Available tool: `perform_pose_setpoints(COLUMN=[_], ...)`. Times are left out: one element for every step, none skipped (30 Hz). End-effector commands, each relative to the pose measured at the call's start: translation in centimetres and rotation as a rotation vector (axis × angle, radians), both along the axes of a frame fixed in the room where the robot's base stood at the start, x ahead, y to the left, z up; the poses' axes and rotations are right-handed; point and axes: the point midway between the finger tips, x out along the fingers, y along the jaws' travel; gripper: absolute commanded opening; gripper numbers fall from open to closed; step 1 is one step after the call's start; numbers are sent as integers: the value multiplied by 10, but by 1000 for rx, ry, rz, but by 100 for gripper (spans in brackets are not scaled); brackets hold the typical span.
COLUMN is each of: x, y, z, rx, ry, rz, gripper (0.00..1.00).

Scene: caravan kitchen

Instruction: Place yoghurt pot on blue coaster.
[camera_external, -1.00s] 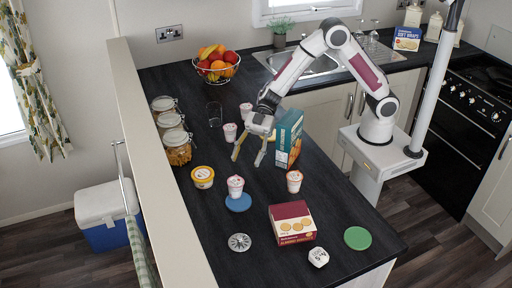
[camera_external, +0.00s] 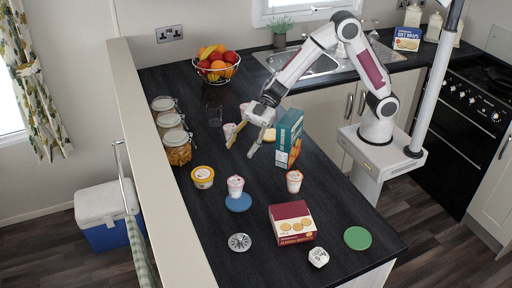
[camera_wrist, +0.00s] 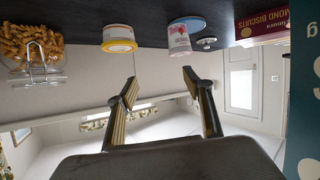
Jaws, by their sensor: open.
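A white yoghurt pot with pink print (camera_external: 235,186) stands upright on the blue coaster (camera_external: 239,204). In the wrist view the same pot (camera_wrist: 179,40) and coaster (camera_wrist: 194,21) show at the top, right of centre. My gripper (camera_external: 241,151) is open and empty, above the worktop and behind that pot, clear of it. Its two fingers (camera_wrist: 160,79) are spread apart in the wrist view with nothing between them. Another similar pot (camera_external: 294,181) stands to the right. Two more stand farther back, one (camera_external: 230,130) partly hidden by my gripper.
A yellow-rimmed tub (camera_external: 202,177) stands left of the coaster. A tall teal box (camera_external: 289,138) is close right of my gripper. A biscuit box (camera_external: 292,223), metal trivet (camera_external: 240,242), white timer-like object (camera_external: 318,257) and green coaster (camera_external: 357,238) are in front. Jars (camera_external: 177,147) line the left edge.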

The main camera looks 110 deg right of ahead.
Motion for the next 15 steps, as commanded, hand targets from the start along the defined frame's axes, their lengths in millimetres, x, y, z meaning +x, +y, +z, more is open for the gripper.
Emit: perform_pose_setpoints(x=[0,0,0,-1,-1,-3,-5,-7,-10,-12,-15,-19,-23,-27,-32], y=[-4,-7,-12,-15,-19,-24,-28,-32,-36,-39,-43,-47,-51,-54,-59], z=[12,18,25,31,36,44,48,54,61,65,71,77,81,85,91], rx=[-21,-34,-51,-64,-76,-91,-103,-114,-126,-136,-145,-156,-165,-173,-181], ry=[-14,-19,-24,-29,-32,-35,-35,-38,-39,-38,-39,-37,-35,-33,-29], rz=[-31,-53,-83,-105,-128,-158,-181,-203,-232,-253,-274,-302,-323,-344,-371], gripper=[51,51,51,51,51,51,51,51,51,51,51,51,51,51,51])
